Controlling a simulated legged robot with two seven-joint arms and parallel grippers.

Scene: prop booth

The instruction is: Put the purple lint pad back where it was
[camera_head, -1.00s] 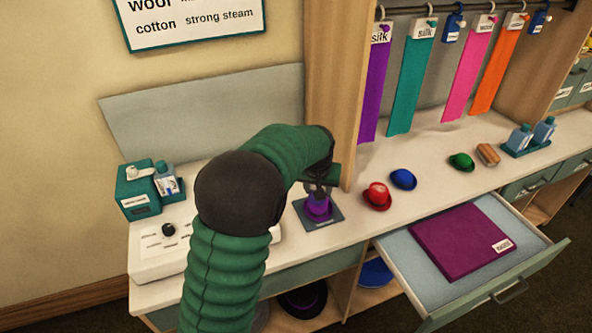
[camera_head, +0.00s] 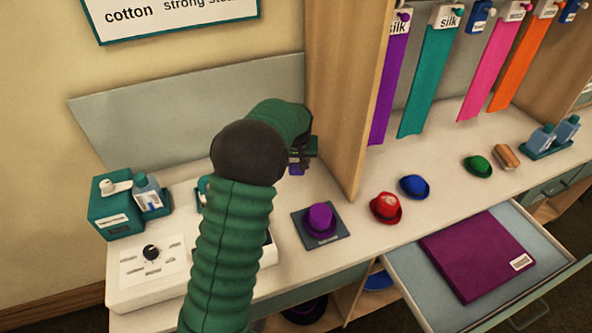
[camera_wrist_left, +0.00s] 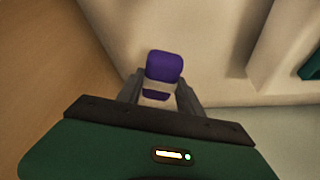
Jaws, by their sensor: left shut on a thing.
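My left gripper (camera_head: 301,159) is shut on the purple lint pad (camera_head: 297,169), holding it up behind the purple hat, just left of the wooden upright. In the left wrist view the pad (camera_wrist_left: 165,66) sticks out past the two grey fingers of the gripper (camera_wrist_left: 159,90). My dark wrist and green arm partly hide the pad in the head view. The purple hat (camera_head: 320,217) sits on a dark square mat (camera_head: 337,239) on the counter. My right gripper is not in view.
A wooden upright (camera_head: 345,110) stands close to the right of my gripper. A white control panel (camera_head: 130,285) and a teal box (camera_head: 118,207) with a bottle are at left. Red (camera_head: 386,207) and blue (camera_head: 414,186) hats stand right. An open drawer (camera_head: 410,272) holds a purple folded cloth (camera_head: 478,250).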

